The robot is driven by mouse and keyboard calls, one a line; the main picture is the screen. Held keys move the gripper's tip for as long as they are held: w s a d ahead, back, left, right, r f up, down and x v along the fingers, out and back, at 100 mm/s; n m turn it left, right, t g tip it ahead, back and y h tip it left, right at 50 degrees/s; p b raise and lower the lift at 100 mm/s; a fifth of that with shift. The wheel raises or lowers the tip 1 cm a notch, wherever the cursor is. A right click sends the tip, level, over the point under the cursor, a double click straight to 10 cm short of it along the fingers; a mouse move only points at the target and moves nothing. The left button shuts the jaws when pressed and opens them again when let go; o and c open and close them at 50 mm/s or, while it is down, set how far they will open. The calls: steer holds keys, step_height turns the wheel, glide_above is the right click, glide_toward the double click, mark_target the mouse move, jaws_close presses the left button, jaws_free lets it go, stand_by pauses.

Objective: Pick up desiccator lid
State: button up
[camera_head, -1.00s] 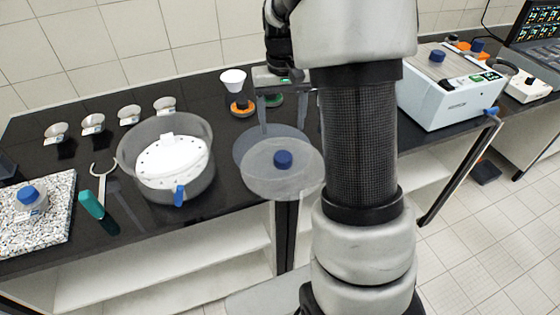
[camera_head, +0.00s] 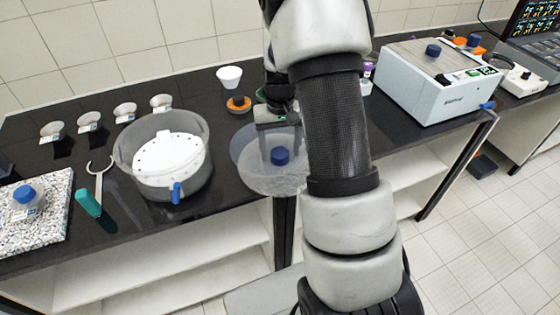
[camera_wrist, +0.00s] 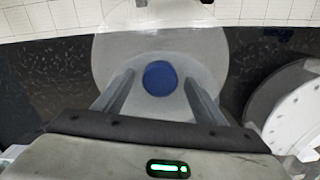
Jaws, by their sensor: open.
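The desiccator lid (camera_head: 254,174) is a clear round disc with a blue knob (camera_head: 280,156) at its middle. It lies on the black bench near the front edge, right of the desiccator bowl. In the wrist view the blue knob (camera_wrist: 160,78) stands between my two fingers, with a gap on each side. My gripper (camera_wrist: 159,88) is open, pointing down over the lid (camera_wrist: 112,55). In the head view my gripper (camera_head: 279,150) is partly hidden by my arm, and so is the lid's right part.
The clear desiccator bowl (camera_head: 205,180) with a white perforated plate (camera_head: 170,155) stands to the left. A teal-handled tool (camera_head: 88,203) lies further left. Several small cups line the back. An orange-ringed item (camera_head: 239,105) stands behind the lid. A white-blue machine (camera_head: 432,88) stands right.

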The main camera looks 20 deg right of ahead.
mark_target(280, 152)
jaws_close()
stand_by(0.3)
step_height(280, 152, up, 10)
stand_by(0.5)
